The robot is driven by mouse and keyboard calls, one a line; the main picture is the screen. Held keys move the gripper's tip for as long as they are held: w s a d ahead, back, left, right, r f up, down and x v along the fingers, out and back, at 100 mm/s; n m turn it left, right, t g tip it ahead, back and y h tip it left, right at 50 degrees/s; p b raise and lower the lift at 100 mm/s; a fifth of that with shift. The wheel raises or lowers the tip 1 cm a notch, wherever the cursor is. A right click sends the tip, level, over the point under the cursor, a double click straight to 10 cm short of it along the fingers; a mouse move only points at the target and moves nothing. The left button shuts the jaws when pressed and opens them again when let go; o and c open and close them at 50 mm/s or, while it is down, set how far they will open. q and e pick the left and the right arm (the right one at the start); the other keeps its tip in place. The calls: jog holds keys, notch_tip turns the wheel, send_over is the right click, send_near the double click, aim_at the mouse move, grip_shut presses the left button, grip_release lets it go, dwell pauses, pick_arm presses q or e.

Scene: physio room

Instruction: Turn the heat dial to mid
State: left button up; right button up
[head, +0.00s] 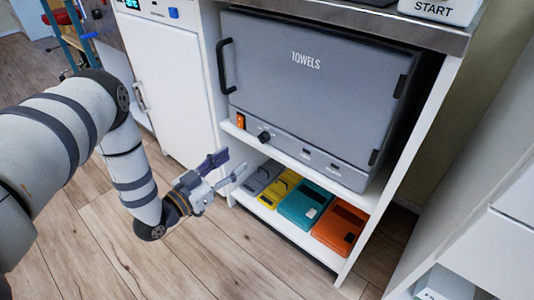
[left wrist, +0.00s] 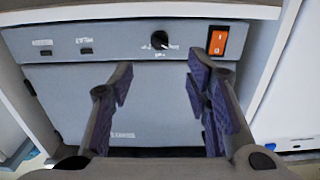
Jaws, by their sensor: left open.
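The grey towel warmer (head: 310,85) sits on the upper shelf of a white cabinet, its door shut and lettered "TOWELS". Its black heat dial (head: 264,137) is on the lower front strip, right of an orange switch (head: 240,121). In the left wrist view the dial (left wrist: 159,40) appears at top middle, with the switch (left wrist: 218,40) to its right. The dial's pointer setting is too small to read. My left gripper (head: 227,167) is open and empty, in front of and below the dial, apart from it. My right gripper is not in view.
The warmer's black door handle (head: 225,66) sticks out at left. A white cabinet (head: 170,85) stands left. The wooden floor (head: 235,255) in front is clear.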

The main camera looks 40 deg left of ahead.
aim_at(260, 141)
pick_arm(q)
jog(key=w+b, duration=0.1)
jog(key=w, duration=0.6)
jog(key=w+d+b, duration=0.1)
jog(key=w, duration=0.3)
jog(key=shift+b, duration=0.35)
grip_shut()
